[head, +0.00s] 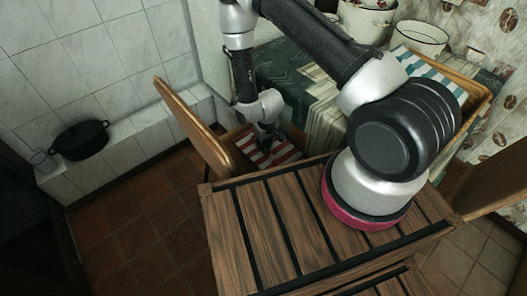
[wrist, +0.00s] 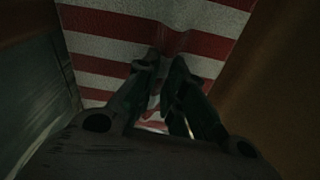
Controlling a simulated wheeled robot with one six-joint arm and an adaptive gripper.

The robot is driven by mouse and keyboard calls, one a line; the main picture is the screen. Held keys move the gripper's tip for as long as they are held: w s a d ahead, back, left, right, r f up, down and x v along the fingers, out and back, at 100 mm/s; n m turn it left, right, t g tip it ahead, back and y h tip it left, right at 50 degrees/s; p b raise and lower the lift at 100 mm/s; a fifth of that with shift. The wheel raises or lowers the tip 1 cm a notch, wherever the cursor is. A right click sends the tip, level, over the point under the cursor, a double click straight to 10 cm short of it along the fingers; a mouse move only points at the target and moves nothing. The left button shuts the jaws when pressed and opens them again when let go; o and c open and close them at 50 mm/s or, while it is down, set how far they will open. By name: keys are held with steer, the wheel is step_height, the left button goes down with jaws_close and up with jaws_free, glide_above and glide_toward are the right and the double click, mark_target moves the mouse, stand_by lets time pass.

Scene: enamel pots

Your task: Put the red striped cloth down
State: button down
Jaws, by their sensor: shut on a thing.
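The red and white striped cloth (head: 283,151) lies spread on the seat of a wooden chair beside the table. In the wrist view the cloth (wrist: 105,47) fills the upper middle, with a raised fold between the fingertips. My gripper (head: 266,146) points down at the cloth in the head view. In the wrist view my gripper (wrist: 170,75) is shut on that fold of cloth. The arm and gripper hide part of the cloth, so I cannot see all its edges.
The chair's wooden backrest (head: 195,125) rises left of the gripper. The table with a dark green cloth (head: 290,72) stands close behind. A tray (head: 478,112) with a teal-striped cloth and white enamel pots (head: 420,38) are on it. A black pot (head: 80,141) sits on a tiled ledge.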

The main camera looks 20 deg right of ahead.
steer(key=shift+f, duration=2.65)
steer(key=shift+f, duration=0.1)
steer(key=c, duration=1.5)
jaws_free()
